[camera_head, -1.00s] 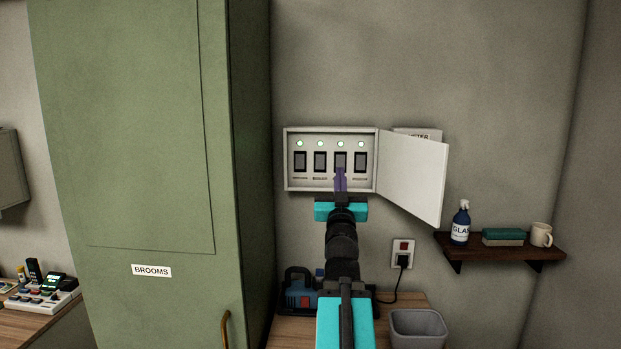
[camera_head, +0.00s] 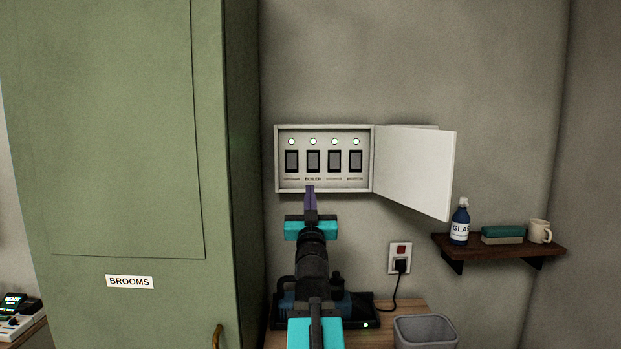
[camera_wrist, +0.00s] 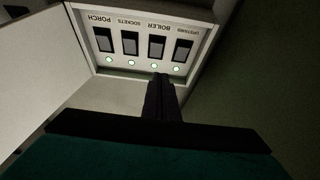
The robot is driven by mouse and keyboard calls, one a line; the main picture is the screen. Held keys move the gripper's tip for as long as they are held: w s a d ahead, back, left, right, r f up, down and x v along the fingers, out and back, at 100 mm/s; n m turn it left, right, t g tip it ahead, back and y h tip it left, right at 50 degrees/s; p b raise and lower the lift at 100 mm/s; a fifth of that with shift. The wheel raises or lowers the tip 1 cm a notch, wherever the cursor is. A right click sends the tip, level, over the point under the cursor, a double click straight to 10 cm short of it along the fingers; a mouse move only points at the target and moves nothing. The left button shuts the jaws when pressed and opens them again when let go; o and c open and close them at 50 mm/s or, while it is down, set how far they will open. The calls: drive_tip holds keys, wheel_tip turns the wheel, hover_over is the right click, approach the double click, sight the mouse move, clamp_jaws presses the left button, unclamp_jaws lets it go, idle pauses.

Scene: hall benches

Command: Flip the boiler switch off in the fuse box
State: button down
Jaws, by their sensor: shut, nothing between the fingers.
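The open fuse box (camera_head: 325,188) on the wall holds a row of dark switches, each with a lit green lamp above it. The boiler switch (camera_head: 313,160) is second from the left in the head view, with its label under it. In the wrist view, upside down, the boiler switch (camera_wrist: 156,46) is second from the right. Its lamp is lit green. My gripper (camera_head: 310,188) is shut and empty, its tips just below the boiler label in the head view. In the wrist view my gripper's fingers (camera_wrist: 160,78) end close by the boiler lamp. Contact cannot be told.
The fuse box door (camera_head: 415,172) stands open to the right. A green broom cupboard (camera_head: 130,150) stands close on the left. Below are a plugged-in socket (camera_head: 400,257), a wooden bench (camera_head: 388,312) and a grey bin (camera_head: 425,332). A shelf (camera_head: 500,249) with a bottle is at right.

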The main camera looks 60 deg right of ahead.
drive_tip(key=shift+p+x, duration=0.75)
drive_tip(key=shift+p, duration=1.2)
drive_tip(key=shift+d+r+p, duration=0.3)
drive_tip(key=shift+d+p, duration=0.05)
drive_tip(key=shift+p, duration=0.75)
drive_tip(key=shift+w+d+r+p, duration=0.1)
drive_tip(key=shift+w+p, duration=0.05)
drive_tip(key=shift+p, duration=0.65)
